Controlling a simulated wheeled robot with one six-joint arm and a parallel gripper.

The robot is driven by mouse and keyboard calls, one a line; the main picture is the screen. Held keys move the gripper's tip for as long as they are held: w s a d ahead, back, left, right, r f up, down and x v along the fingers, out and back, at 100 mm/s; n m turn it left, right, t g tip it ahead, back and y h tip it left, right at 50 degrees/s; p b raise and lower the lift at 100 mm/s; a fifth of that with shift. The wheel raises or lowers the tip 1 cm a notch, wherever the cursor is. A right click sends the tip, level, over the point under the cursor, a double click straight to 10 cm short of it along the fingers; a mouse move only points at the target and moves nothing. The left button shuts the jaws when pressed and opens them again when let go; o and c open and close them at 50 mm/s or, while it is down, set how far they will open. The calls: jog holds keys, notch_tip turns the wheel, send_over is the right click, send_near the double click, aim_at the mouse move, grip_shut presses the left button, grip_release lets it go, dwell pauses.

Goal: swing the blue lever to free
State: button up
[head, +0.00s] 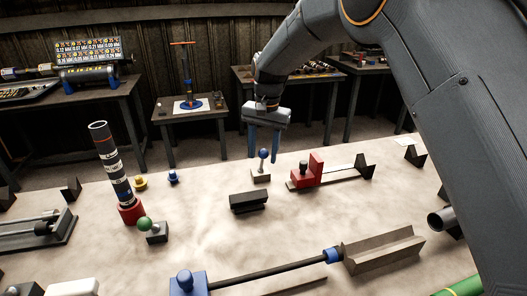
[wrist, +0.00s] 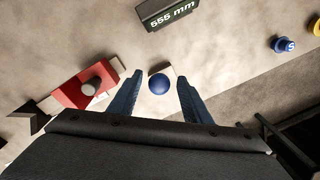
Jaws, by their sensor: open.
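The blue lever (head: 263,154) is a short stem with a blue ball on top, standing on a small pale block (head: 260,176) on the bench. The ball (wrist: 158,84) shows from above in the wrist view and hides most of the stem and block. My gripper (head: 263,159) hangs over it, pointing down. Its two blue fingers are open, one on each side of the ball, with a gap on both sides in the wrist view (wrist: 160,74). Nothing is held. How far down the fingers reach beside the ball is hard to tell.
A red clamp block (head: 317,168) with a dark knob stands close on the right. A dark block (head: 248,202) marked 555 mm in the wrist view (wrist: 172,15) lies nearer. A green-ball lever (head: 145,224) and a striped upright cylinder (head: 110,165) stand left. The bench (head: 210,220) between is clear.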

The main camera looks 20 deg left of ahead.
jog(key=shift+f, duration=0.45)
grip_shut()
jog(key=shift+s+d+f+p, duration=0.3)
jog(key=shift+s+d+f, duration=0.35)
jog(key=shift+s+d, duration=0.15)
jog(key=shift+s, duration=0.1)
grip_release()
jog(key=shift+a, duration=0.1)
jog(key=shift+r, duration=0.1)
